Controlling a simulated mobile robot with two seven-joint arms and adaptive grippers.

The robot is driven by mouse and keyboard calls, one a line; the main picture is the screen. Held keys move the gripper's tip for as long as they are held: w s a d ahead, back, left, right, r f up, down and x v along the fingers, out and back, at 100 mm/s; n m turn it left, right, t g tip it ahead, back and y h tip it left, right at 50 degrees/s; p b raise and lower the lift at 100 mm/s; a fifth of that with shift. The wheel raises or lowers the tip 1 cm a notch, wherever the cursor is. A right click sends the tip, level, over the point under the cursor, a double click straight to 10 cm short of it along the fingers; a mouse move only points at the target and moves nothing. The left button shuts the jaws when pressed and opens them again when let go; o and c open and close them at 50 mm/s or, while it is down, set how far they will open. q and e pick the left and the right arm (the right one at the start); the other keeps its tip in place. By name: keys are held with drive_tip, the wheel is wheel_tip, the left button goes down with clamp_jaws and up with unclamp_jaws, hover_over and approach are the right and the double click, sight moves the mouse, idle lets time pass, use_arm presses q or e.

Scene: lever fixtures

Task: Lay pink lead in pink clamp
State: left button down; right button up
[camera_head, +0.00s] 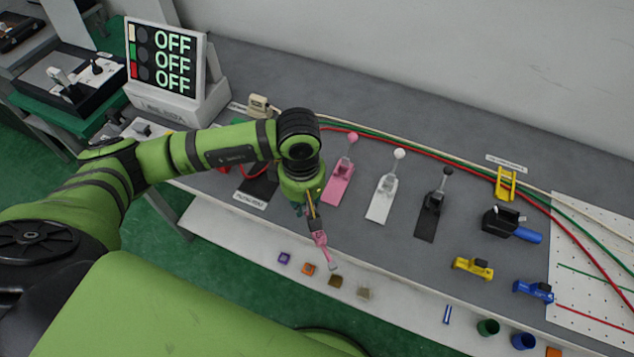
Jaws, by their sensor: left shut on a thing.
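The pink clamp (338,188) is on the grey table, with its lever standing up and a pink knob at the top. My left gripper (317,228) points down near the table's front edge, in front of and a little left of the pink clamp. The lead is apart from the clamp. My left wrist hides some of the table left of the clamp. My right gripper is not in view.
A white clamp (379,205) and a black clamp (430,218) stand right of the pink one. Small coloured blocks, including a purple one (284,258), line the front ledge. A display box (160,60) reads OFF three times. Red, green and white cables run along the back.

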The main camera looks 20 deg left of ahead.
use_arm(q)
drive_tip(key=shift+w+d+r+n+p, duration=0.1)
drive_tip(key=shift+w+d+n+p, duration=0.45)
drive_tip(key=shift+n, duration=3.8)
drive_tip(key=shift+w+d+n+p, duration=0.3)
drive_tip(key=shift+w+n+p, duration=0.45)
drive_tip(key=shift+n, duration=3.65)
drive_tip(key=shift+w+d+r+n+p, duration=0.1)
drive_tip(key=shift+w+d+n+p, duration=0.55)
drive_tip(key=shift+n, duration=3.7)
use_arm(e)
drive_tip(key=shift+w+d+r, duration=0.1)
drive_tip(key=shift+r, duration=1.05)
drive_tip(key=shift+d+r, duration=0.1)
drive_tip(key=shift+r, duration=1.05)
use_arm(q)
drive_tip(key=shift+s+a+p, duration=0.25)
drive_tip(key=shift+s+p, duration=0.05)
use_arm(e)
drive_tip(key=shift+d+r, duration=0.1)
use_arm(q)
drive_tip(key=shift+f+b, duration=1.3)
drive_tip(key=shift+f, duration=0.25)
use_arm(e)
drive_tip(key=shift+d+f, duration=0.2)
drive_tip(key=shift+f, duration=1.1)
use_arm(q)
drive_tip(key=shift+f, duration=0.2)
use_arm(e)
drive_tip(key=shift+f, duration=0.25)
